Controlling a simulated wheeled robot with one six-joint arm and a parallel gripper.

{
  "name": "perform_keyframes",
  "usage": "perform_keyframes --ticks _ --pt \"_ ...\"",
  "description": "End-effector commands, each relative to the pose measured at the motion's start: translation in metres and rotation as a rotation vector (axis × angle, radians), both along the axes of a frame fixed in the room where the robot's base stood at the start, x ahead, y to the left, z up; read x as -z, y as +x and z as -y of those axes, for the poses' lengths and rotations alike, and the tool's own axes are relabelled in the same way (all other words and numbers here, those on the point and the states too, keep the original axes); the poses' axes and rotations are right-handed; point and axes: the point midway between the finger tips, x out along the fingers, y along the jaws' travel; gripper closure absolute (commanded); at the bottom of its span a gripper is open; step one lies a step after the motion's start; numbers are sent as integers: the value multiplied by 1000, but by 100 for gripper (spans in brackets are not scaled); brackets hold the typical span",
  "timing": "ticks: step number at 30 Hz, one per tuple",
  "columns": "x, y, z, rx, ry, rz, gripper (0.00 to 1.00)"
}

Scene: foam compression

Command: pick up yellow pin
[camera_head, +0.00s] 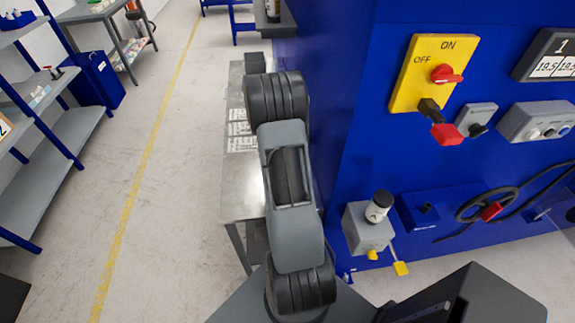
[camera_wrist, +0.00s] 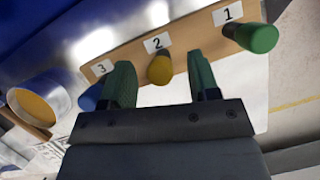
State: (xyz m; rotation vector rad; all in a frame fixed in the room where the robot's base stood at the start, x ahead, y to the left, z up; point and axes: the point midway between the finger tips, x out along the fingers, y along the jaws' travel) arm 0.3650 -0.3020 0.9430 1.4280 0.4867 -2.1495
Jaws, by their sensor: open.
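The yellow pin (camera_wrist: 160,69) shows in the wrist view, in the wooden holder (camera_wrist: 188,36) below the label 2. My gripper (camera_wrist: 161,80) is open, with one green finger on each side of the yellow pin in the picture. I cannot tell how far the fingertips are from it in depth. A green pin (camera_wrist: 259,38) is at label 1 on the right. A blue pin (camera_wrist: 90,97) is at label 3, partly hidden by the left finger. In the head view my arm hides the holder and the pins.
A round container (camera_wrist: 36,107) with a tan inside stands left of the holder. The holder is on a shiny metal table (camera_head: 240,185). A blue machine (camera_head: 350,100) stands right of my arm, with a yellow switch plate (camera_head: 420,75). Open floor lies left.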

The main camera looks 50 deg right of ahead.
Motion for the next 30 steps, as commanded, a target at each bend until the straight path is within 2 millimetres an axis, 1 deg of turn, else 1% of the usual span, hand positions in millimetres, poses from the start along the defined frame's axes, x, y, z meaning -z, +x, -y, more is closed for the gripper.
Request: perform_keyframes --ticks 4,11,27,28,30 --pt "7 -3 2 1 0 0 44" --pt "8 -3 2 0 -1 1 45" --pt "8 -3 2 0 -1 1 97" --pt "8 -2 1 0 -1 1 100" --pt "8 -3 1 0 -1 1 100"
